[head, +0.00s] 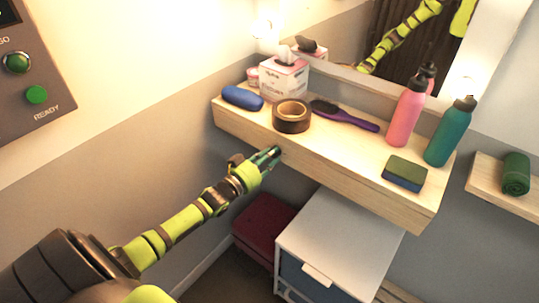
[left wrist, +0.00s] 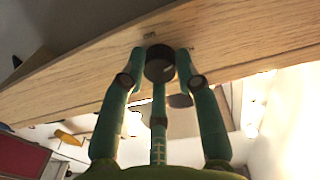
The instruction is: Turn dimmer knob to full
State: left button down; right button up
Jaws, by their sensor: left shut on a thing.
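The dimmer knob (left wrist: 160,63) is a dark round knob on the front face of the wooden shelf (head: 345,183). My left gripper (head: 272,155) is at that front face, below the roll of brown tape. In the left wrist view, its green fingers (left wrist: 160,72) are closed around the knob, two at the sides and one below. My right gripper is not seen.
On the shelf are a blue case (head: 242,98), tissue box (head: 284,80), tape roll (head: 291,116), purple brush (head: 344,115), pink bottle (head: 404,115), teal bottle (head: 450,133) and sponge (head: 404,173). A white drawer cabinet (head: 340,235) stands below. A wall panel (head: 35,110) is at left.

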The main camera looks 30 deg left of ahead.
pick_arm(q)
jog(key=shift+r+m, duration=0.1)
jog(key=shift+m, duration=1.4)
jog(key=c, duration=0.9)
grip_release()
jog(key=s, duration=0.4)
jog(key=s+a, duration=0.1)
jog(key=s, duration=0.7)
jog(key=shift+a, duration=0.3)
jog(key=shift+w, duration=0.1)
